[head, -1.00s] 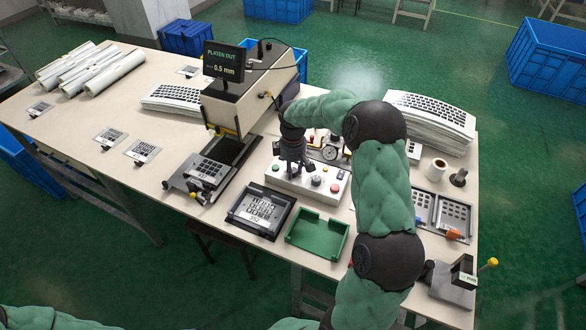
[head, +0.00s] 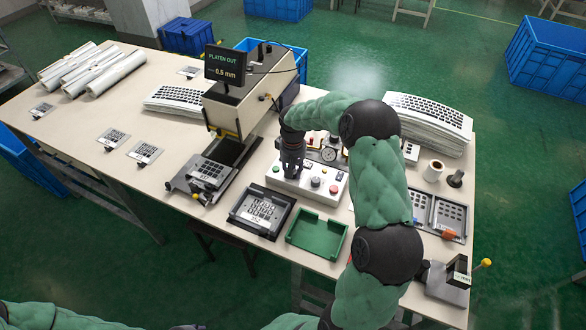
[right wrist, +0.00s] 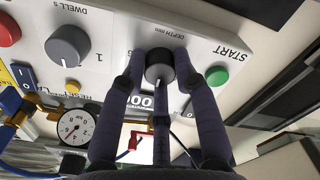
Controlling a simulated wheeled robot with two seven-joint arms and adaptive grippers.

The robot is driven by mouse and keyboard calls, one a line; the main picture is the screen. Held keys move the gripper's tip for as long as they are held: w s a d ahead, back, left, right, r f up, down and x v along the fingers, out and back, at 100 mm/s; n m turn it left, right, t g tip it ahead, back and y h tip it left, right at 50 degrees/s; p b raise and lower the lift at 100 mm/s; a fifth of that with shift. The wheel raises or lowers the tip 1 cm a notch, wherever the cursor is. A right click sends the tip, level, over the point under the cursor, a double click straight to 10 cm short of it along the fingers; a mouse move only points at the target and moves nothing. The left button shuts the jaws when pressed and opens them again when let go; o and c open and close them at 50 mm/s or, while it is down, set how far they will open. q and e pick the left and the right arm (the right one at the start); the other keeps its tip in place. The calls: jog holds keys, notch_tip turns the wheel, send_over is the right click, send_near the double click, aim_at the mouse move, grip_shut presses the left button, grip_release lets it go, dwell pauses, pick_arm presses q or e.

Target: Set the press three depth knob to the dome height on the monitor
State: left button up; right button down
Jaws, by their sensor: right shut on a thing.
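The monitor (head: 224,68) on the press (head: 248,95) reads "PLATEN OUT" and 0.5 mm in the head view. The white control box (head: 318,195) stands right of the press. My right gripper (head: 291,170) reaches down onto the box. In the right wrist view my right gripper (right wrist: 160,82) is shut on the black depth knob (right wrist: 160,62), under the "DEPTH mm" label. A small readout (right wrist: 140,102) below the knob shows zeros, partly hidden by the fingers. The fingers hide the knob in the head view. My left gripper is out of view.
A green START button (right wrist: 216,76) and a grey dwell knob (right wrist: 68,46) flank the depth knob. A pressure gauge (right wrist: 76,127) is close by. A green tray (head: 317,234) and a black-framed plate (head: 261,210) lie in front of the box.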

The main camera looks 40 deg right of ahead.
jog(key=m, duration=0.4)
jog(key=shift+m, duration=0.3)
jog(key=m, duration=0.4)
jog(key=shift+m+p, duration=0.3)
jog(key=shift+m, duration=0.1)
jog(key=c, duration=0.9)
grip_release()
jog(key=shift+c, duration=0.2)
notch_tip(320, 180, up, 12)
